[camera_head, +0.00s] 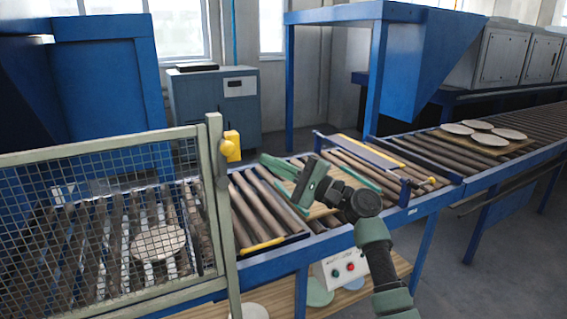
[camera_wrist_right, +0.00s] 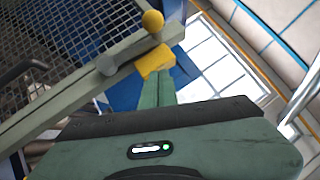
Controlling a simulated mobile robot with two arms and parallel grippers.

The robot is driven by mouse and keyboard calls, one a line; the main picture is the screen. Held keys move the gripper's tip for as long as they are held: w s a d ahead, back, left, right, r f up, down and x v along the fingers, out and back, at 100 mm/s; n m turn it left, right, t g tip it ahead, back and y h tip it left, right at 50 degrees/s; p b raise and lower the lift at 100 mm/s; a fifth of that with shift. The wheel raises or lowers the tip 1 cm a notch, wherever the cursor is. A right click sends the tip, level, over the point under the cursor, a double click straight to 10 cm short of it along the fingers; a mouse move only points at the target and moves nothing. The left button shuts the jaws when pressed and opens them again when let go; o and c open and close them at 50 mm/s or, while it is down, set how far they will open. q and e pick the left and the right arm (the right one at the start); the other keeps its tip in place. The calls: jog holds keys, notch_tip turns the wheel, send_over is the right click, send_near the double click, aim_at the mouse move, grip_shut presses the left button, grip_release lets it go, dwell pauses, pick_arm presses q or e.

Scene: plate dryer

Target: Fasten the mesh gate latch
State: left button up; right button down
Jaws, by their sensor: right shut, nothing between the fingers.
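The mesh gate (camera_head: 100,215) stands upright at the left in the head view, with a pale green frame and post. A yellow latch (camera_head: 231,145) with a round knob sits near the top of the post. In the right wrist view, the yellow latch block (camera_wrist_right: 154,61) and its ball knob (camera_wrist_right: 152,21) show just beyond my fingertips, by the gate frame (camera_wrist_right: 70,88). My right gripper (camera_head: 268,162) is shut and empty, to the right of the latch and pointing toward it. I cannot tell whether its fingertips touch the block. My left gripper is out of view.
A roller conveyor (camera_head: 260,205) runs from behind the gate to the back right. A round plate (camera_head: 158,243) lies behind the mesh. Several plates (camera_head: 482,132) rest on a board at right. A control box (camera_head: 343,268) hangs under the conveyor. Open floor lies at front right.

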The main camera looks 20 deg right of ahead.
aim_at(225, 165)
jog(key=p+x, duration=0.1)
jog(key=x, duration=0.3)
jog(key=shift+r, duration=0.15)
jog(key=s+a+p, duration=0.1)
jog(key=s+a+r+p, duration=0.1)
jog(key=a, duration=0.1)
jog(key=shift+a+r, duration=0.1)
jog(key=shift+r+p, duration=0.1)
jog(key=shift+p, duration=0.3)
